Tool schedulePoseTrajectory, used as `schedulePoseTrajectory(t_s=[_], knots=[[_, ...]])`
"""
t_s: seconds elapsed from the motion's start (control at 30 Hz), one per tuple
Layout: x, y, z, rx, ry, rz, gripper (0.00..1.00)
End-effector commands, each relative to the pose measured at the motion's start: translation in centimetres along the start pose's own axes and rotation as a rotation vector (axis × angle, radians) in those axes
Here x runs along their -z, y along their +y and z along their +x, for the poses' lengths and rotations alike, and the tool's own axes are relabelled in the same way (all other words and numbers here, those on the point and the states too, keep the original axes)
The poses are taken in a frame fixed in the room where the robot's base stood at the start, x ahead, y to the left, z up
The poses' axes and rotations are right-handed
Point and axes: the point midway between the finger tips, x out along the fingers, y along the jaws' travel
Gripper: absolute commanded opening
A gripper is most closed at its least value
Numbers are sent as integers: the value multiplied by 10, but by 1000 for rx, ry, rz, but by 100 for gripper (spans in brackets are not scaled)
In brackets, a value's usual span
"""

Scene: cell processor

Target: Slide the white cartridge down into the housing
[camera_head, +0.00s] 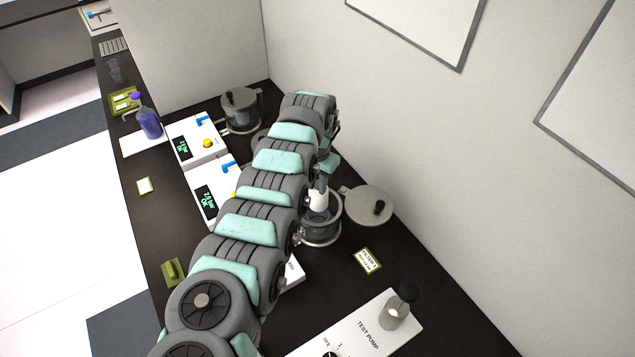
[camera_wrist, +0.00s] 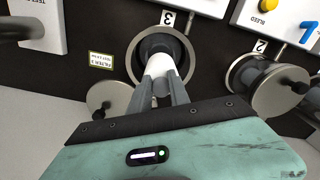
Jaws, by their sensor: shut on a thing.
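The white cartridge (camera_head: 319,201) is a pale cylinder at the mouth of the clear, grey-rimmed housing (camera_head: 322,234) in the head view. In the wrist view the cartridge (camera_wrist: 161,66) points into the round opening of the housing (camera_wrist: 187,54), beside the label 3. Its far end lies within the rim's outline; how deep it sits I cannot tell. My gripper (camera_wrist: 163,84) is shut on the cartridge, one finger on each side. My arm partly hides the gripper and the housing's left side in the head view.
A round lid with a dark knob (camera_head: 368,206) is swung aside, right of the housing. A lidded housing (camera_head: 241,110) stands farther back. A FILTER 3 card (camera_head: 367,261) and the test pump panel (camera_head: 366,330) are in front. White control boxes (camera_head: 196,140) are at left; the wall is close at right.

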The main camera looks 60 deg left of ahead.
Motion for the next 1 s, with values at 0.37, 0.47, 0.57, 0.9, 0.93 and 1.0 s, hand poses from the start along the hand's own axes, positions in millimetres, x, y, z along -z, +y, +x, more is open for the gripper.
schedulePoseTrajectory(t_s=[0.37,0.47,0.57,0.9,0.93,1.0], knots=[[-3,0,22,1,-1,12,0],[-3,0,33,1,0,13,0],[-3,0,40,1,0,13,0],[-3,0,41,0,0,12,0],[-3,0,41,0,0,12,0],[-3,0,41,0,0,12,0]])
